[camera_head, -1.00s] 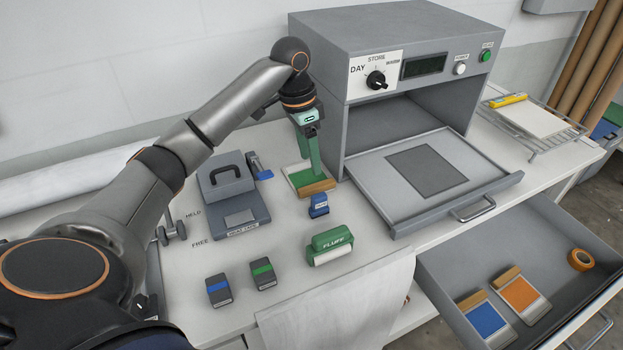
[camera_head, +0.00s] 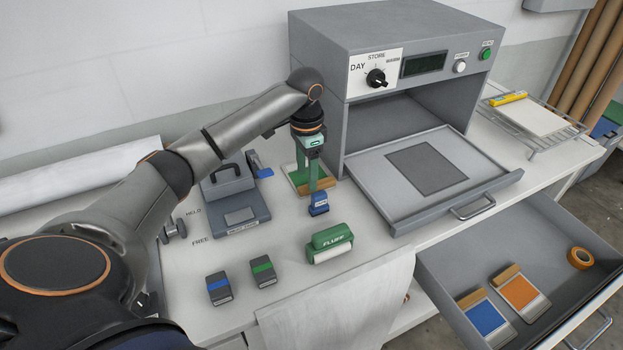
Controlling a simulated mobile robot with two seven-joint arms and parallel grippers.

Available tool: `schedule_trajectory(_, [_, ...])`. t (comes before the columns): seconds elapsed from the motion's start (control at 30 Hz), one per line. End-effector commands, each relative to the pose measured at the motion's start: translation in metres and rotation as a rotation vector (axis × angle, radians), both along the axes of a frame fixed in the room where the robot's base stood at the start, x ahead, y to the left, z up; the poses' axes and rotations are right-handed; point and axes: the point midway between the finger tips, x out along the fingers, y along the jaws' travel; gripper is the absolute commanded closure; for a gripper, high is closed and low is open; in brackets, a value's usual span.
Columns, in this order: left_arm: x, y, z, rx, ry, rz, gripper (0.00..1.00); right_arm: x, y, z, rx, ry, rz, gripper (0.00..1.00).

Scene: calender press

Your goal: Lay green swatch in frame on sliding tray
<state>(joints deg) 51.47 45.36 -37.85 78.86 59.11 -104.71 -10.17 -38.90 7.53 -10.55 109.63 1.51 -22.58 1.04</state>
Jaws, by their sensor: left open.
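The green swatch (camera_head: 293,177) lies on the counter left of the press, with a wooden strip along its front edge. My left gripper (camera_head: 316,190) is open and points down in front of the swatch, partly covering it. Its fingertips are at the top of a small blue block (camera_head: 319,209) with a label; I cannot tell if they touch it. The sliding tray (camera_head: 385,195) is pulled out of the grey press. A dark grey rectangle (camera_head: 427,168), apparently the frame area, lies bare on it. My right gripper is not in view.
A green FLUFF roller (camera_head: 329,244) and two small dark blocks (camera_head: 219,288) stand on the counter front. A grey device with a handle (camera_head: 233,205) is at left. The open drawer (camera_head: 553,246) holds blue (camera_head: 486,317) and orange (camera_head: 520,292) swatches and tape (camera_head: 580,258).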

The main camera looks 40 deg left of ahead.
Motion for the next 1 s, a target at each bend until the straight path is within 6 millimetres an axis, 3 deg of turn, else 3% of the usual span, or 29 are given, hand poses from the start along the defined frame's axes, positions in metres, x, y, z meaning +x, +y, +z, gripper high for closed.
schedule_trajectory(0.2, [-0.002, 0.003, -0.03, 0.0, 0.002, -0.001, 0.38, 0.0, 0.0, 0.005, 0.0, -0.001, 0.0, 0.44])
schedule_trajectory(0.5, [-0.002, 0.003, -0.034, 0.0, 0.001, -0.001, 0.39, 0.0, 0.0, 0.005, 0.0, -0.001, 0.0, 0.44])
schedule_trajectory(1.0, [-0.002, 0.002, -0.034, 0.0, 0.0, -0.001, 0.95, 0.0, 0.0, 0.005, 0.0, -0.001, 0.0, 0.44])
